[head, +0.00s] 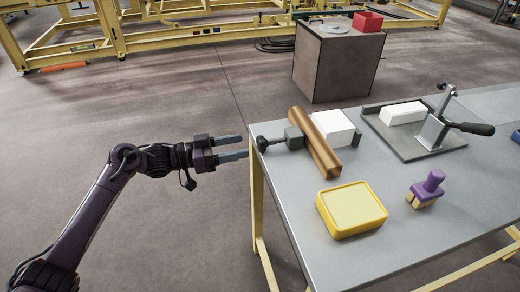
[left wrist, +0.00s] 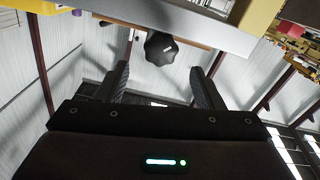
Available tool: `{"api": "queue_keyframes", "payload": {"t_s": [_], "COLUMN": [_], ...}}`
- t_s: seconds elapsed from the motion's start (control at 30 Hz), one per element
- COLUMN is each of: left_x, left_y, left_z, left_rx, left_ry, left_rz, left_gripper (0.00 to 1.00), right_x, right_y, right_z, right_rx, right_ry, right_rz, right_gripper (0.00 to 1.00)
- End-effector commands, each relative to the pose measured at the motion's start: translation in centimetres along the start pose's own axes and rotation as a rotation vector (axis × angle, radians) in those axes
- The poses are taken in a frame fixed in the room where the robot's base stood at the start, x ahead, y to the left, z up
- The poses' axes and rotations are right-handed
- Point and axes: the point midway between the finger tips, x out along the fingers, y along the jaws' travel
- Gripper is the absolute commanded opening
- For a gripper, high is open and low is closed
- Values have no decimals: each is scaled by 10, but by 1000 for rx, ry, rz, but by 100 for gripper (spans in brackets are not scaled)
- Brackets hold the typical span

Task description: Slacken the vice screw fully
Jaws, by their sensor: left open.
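The vice screw's dark round knob (head: 262,144) sticks out past the left edge of the table, on a short shaft from a grey block (head: 294,138). A brown angled bar (head: 315,145) lies against that block, with a white block (head: 333,127) on its other side. My left gripper (head: 245,147) is open and empty, just left of the knob, its fingers pointing at it. In the left wrist view the knob (left wrist: 160,47) shows ahead of the gap between the open fingers (left wrist: 159,72), apart from both. My right gripper is not in view.
The grey table (head: 290,205) carries a yellow box (head: 351,212), a purple-handled stamp or brush (head: 428,188) and a lever clamp on a plate (head: 410,145). A brown cabinet (head: 338,70) stands behind with a red bin (head: 367,21). The floor left of the table is clear around my arm.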

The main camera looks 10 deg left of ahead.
Motion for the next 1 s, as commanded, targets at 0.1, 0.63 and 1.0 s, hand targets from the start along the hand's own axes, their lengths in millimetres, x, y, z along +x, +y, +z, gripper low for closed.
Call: {"api": "queue_keyframes", "payload": {"t_s": [0.1, 0.63, 1.0], "left_x": [20, 70, 69], "left_y": [1, -1, -1], "left_z": [-2, 0, 0], "left_rx": [-1, 0, 0], "left_ry": [3, 0, 0], "left_rz": [2, -4, -4], "left_gripper": [61, 61, 32], "right_x": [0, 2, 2], "right_y": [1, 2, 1], "right_z": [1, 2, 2], "right_rx": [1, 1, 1], "right_ry": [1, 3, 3], "right_rz": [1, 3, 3], "right_gripper": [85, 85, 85]}}
